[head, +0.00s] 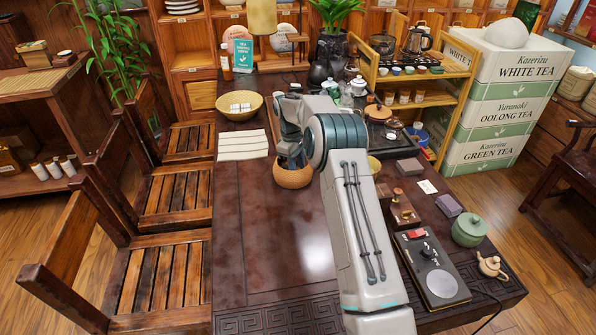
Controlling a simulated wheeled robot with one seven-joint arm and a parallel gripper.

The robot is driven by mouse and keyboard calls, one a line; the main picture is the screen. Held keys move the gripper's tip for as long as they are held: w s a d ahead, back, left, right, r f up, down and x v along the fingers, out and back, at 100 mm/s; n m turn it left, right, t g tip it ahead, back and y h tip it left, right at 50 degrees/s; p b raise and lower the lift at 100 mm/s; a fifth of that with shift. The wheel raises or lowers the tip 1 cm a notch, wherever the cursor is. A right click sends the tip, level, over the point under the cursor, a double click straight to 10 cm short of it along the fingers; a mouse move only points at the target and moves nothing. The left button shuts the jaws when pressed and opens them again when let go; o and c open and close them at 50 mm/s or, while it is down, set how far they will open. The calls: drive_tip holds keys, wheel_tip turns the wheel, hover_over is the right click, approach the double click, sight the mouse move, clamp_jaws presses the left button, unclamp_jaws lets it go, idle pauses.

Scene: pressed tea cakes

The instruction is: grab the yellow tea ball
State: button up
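My arm reaches forward over the dark table, and my gripper (290,160) points down at the mouth of a round orange-brown bowl (293,179). The fingertips are small and mostly hidden by the wrist and the bowl, so I cannot tell whether they are open or shut, or whether they hold anything. The inside of the bowl is hidden too. I cannot make out a yellow tea ball for certain. A yellow rounded thing (375,165) shows just right of my arm, partly covered by it; I cannot tell whether it is a ball or a dish.
A wide tan bowl (225,103) with white packets and a folded white cloth (243,145) lie left of my gripper. A green lidded jar (469,230), a small teapot (491,266) and a black scale-like device (431,268) stand front right. The table's left front is clear.

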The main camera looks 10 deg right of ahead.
clamp_jaws()
drive_tip(key=shift+r, duration=0.1)
